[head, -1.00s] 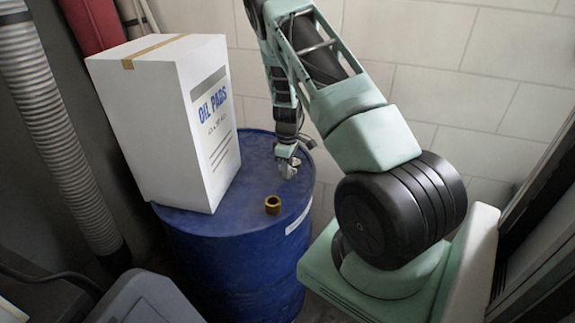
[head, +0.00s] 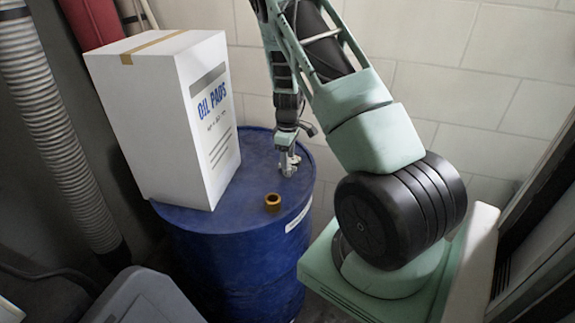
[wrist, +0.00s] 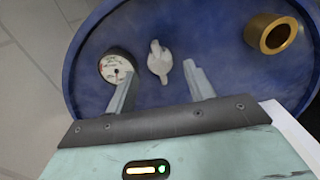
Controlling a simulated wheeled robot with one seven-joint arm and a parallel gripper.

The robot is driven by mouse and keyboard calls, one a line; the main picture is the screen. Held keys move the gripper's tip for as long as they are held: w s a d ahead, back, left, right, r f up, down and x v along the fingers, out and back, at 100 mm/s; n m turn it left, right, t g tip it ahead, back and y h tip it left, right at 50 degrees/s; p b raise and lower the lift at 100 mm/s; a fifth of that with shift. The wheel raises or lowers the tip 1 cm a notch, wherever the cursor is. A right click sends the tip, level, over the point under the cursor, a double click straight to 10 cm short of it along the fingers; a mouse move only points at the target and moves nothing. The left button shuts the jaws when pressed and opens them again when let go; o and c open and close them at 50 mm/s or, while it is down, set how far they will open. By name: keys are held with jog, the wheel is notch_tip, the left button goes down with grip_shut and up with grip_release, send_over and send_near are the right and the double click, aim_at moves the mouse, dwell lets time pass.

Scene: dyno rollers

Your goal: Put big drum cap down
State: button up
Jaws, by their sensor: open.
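A light grey cap with a wing-shaped grip (wrist: 160,62), which looks like the big drum cap, rests on the blue drum top (wrist: 200,25). My gripper (wrist: 159,72) is open, with one finger on either side of the cap and a gap visible to each. In the head view my gripper (head: 288,161) points down at the right rear of the drum's top (head: 240,205). The cap is small there and hard to tell from the fingers. Whether it covers an opening cannot be seen.
A brass ring-shaped fitting (head: 273,201) stands on the drum nearer the front. A round dial gauge (wrist: 116,67) sits beside my left finger in the wrist view. A tall white OIL PADS box (head: 170,120) fills the drum's left side. A ribbed hose (head: 55,130) hangs farther left.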

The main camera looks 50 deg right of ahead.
notch_tip(320, 180, up, 9)
jog(key=b, duration=0.2)
jog(key=s+a+r+n+y, duration=0.1)
jog(key=a+r, duration=0.2)
jog(key=a, duration=1.4)
jog(key=s+a+r+n+y, duration=0.1)
jog(key=a+r, duration=0.3)
jog(key=a, duration=1.2)
jog(key=s+a+r+n, duration=0.1)
jog(key=s+a, duration=0.6)
jog(key=s, duration=0.3)
jog(key=s+a+r+n+h, duration=0.1)
jog(key=s+a, duration=0.6)
jog(key=s, duration=0.3)
jog(key=shift+s+a+r, duration=0.2)
jog(key=shift+s+a, duration=0.05)
jog(key=shift+a, duration=0.1)
